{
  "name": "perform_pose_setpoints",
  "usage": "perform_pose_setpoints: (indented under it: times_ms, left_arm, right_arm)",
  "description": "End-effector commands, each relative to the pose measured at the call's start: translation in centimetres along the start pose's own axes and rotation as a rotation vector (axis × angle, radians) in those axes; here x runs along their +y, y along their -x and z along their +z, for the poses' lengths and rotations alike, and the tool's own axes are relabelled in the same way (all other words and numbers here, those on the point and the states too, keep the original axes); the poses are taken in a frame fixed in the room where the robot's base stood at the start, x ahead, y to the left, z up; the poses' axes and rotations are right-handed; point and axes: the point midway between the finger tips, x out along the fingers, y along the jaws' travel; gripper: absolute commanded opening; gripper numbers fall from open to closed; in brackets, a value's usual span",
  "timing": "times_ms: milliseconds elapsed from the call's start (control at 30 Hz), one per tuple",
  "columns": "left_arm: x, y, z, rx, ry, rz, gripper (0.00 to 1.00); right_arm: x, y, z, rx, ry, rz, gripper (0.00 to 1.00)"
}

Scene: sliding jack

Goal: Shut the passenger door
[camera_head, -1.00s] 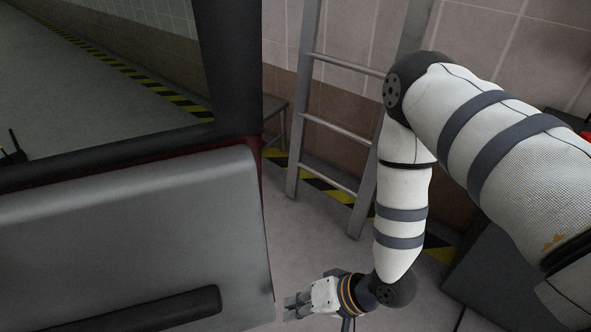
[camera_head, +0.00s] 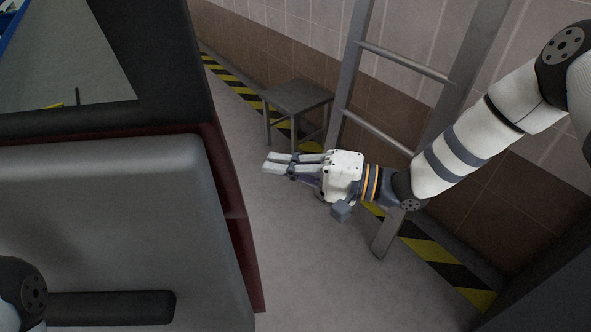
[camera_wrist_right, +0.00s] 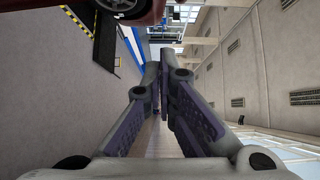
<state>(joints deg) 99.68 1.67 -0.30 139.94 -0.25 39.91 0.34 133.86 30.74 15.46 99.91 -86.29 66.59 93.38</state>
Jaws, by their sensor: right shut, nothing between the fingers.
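The passenger door (camera_head: 100,215) fills the left of the head view. Its grey inner panel with a dark armrest (camera_head: 110,307) faces me, below a black window frame, and its red outer edge shows on the right. My right gripper (camera_head: 268,163) is shut and empty. It is to the right of the door's edge in the picture, with its fingers pointing left; a gap of floor shows between them. In the right wrist view its fingers (camera_wrist_right: 158,70) are together with nothing between them. My left gripper is out of view; only a joint of that arm shows at the lower left.
A ladder (camera_head: 398,55) leans by the tiled wall behind my right arm. A grey stool (camera_head: 297,98) stands beyond the gripper. Yellow-black floor tape (camera_head: 450,268) runs along the wall. Bare floor (camera_head: 300,270) lies right of the door. A red car (camera_wrist_right: 120,10) shows in the wrist view.

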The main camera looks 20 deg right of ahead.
Motion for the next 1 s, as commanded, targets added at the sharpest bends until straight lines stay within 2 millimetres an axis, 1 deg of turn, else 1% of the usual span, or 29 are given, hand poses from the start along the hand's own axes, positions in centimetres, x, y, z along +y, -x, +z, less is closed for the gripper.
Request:
perform_pose_setpoints:
  times_ms: [33,200,233,300,400,500,633,1000]
  left_arm:
    - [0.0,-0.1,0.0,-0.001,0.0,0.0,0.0]
    - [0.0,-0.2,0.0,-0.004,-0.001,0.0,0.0]
    - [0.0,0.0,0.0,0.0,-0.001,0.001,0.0]
    - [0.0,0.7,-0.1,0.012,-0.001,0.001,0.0]
    - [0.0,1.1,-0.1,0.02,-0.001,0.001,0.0]
    - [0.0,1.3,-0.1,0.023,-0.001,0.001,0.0]
    - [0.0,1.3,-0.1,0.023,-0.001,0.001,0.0]
    - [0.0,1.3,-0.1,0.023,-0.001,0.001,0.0]
  right_arm:
    - [0.1,-1.1,0.0,-0.001,0.001,0.001,0.0]
    - [0.1,-4.8,0.0,-0.001,0.0,0.002,0.0]
    - [0.1,-4.9,0.3,0.0,-0.003,0.002,0.0]
    - [-0.3,-4.2,1.6,0.001,-0.002,0.001,0.0]
    - [-0.3,-3.8,2.7,0.003,0.0,0.001,0.0]
    - [-0.1,-3.5,3.5,0.003,0.001,0.001,0.0]
    - [0.0,-3.4,3.7,0.003,0.001,0.002,0.0]
    - [0.1,-3.4,3.7,0.006,0.001,0.002,0.0]
